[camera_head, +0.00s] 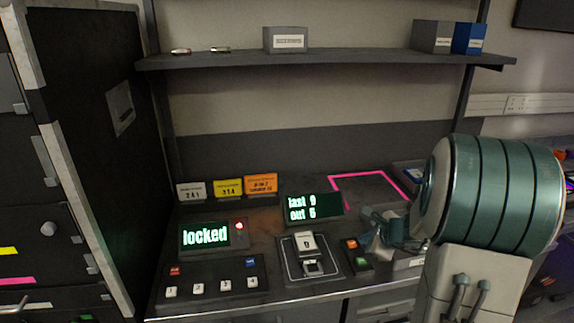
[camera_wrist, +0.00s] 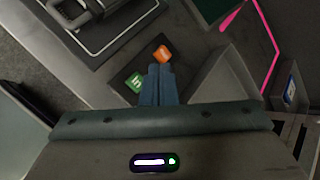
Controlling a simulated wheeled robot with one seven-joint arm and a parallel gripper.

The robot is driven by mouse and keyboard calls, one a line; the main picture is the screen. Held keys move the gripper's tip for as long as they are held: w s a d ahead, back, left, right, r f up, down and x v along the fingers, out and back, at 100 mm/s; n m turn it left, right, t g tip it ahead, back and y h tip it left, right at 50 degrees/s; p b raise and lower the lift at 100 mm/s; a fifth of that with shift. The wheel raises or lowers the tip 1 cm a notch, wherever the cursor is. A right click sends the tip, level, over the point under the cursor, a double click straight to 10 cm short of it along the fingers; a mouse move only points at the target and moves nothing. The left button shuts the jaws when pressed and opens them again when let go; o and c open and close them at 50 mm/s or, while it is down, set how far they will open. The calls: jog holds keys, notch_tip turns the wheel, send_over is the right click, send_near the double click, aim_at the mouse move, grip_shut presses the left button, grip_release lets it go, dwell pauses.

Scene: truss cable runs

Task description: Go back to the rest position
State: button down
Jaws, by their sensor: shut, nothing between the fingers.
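My gripper (camera_head: 385,243) is at the right side of the bench, over the small pad with an orange button (camera_head: 352,244) and a green button (camera_head: 361,262). In the wrist view my gripper's fingers (camera_wrist: 158,70) are together with nothing between them. Their tips lie between the orange button (camera_wrist: 162,54) and the green button (camera_wrist: 134,81) in that picture. Whether they touch the pad I cannot tell. My teal and white arm covers the right part of the head view.
A "locked" display (camera_head: 205,235) and a "last 9 out 5" display (camera_head: 314,207) stand on the bench. A button panel (camera_head: 211,283) is at the front left. A shelf (camera_head: 330,58) hangs above. A dark cabinet (camera_head: 90,130) stands at the left. A pink outline (camera_head: 370,175) marks bare bench.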

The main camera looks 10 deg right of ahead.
jog(key=s+a+r+n+g+y, duration=0.1)
jog(key=s+a+r+n+g, duration=0.2)
jog(key=s+a+n, duration=0.55)
jog(key=s+a+r+n+g, duration=0.2)
jog(key=s+a+r+n, duration=0.2)
jog(key=s+a+n, duration=0.4)
jog(key=s+n+g+h, duration=0.1)
jog(key=s+n+h, duration=0.2)
jog(key=s+n, duration=0.4)
jog(key=shift+s+d, duration=0.4)
jog(key=shift+d, duration=0.05)
